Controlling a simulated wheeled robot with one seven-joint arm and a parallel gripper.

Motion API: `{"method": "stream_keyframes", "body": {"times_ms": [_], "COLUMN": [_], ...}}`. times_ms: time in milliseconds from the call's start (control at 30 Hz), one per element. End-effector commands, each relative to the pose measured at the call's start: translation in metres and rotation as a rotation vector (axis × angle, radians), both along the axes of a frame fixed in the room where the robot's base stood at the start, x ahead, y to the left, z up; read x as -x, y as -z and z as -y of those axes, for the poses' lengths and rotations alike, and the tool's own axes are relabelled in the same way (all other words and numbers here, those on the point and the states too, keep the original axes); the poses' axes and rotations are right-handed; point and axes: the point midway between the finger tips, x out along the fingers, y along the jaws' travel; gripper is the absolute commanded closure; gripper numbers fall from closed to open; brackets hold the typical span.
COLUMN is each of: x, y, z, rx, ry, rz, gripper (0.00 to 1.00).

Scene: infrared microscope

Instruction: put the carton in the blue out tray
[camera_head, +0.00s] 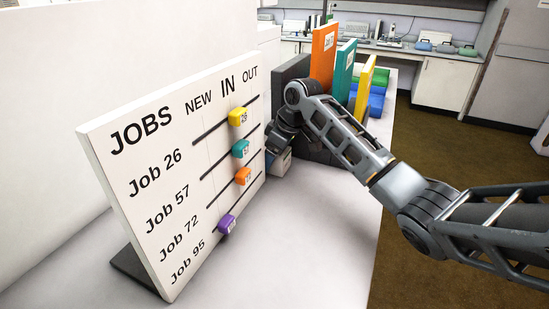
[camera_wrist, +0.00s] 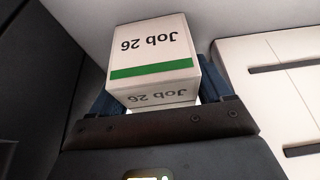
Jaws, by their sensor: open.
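The carton (camera_wrist: 150,52) is a white box marked "Job 26" with a green stripe. In the wrist view it sits between the two blue fingers of my gripper (camera_wrist: 160,95), which is open around it; whether the fingers touch its sides I cannot tell. In the head view the carton (camera_head: 281,163) shows partly on the white bench, behind the right edge of the jobs board, with my gripper (camera_head: 275,148) at it and mostly hidden. A blue tray (camera_head: 376,105) shows partly beyond the upright binders, near a green one.
The jobs board (camera_head: 165,195) with coloured sliders stands left of my gripper. Orange (camera_head: 323,55), teal (camera_head: 343,72) and yellow (camera_head: 364,88) binders stand in a dark holder between the carton and the blue tray. The front bench top (camera_head: 310,240) is clear.

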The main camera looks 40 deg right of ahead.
Motion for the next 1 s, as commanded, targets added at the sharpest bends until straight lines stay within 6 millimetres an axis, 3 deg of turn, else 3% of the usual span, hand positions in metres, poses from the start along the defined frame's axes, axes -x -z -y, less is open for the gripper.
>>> {"method": "stream_keyframes", "body": {"times_ms": [167,633,1000], "x": [-0.0001,-0.0002,-0.0009], "y": [0.0001,-0.0005,-0.009], "z": [-0.0002,0.0,-0.0001], "rx": [0.0,0.0,0.0], "ry": [0.0,0.0,-0.001], "rz": [0.0,0.001,0.003], "gripper": [0.21,0.66,0.66]}}
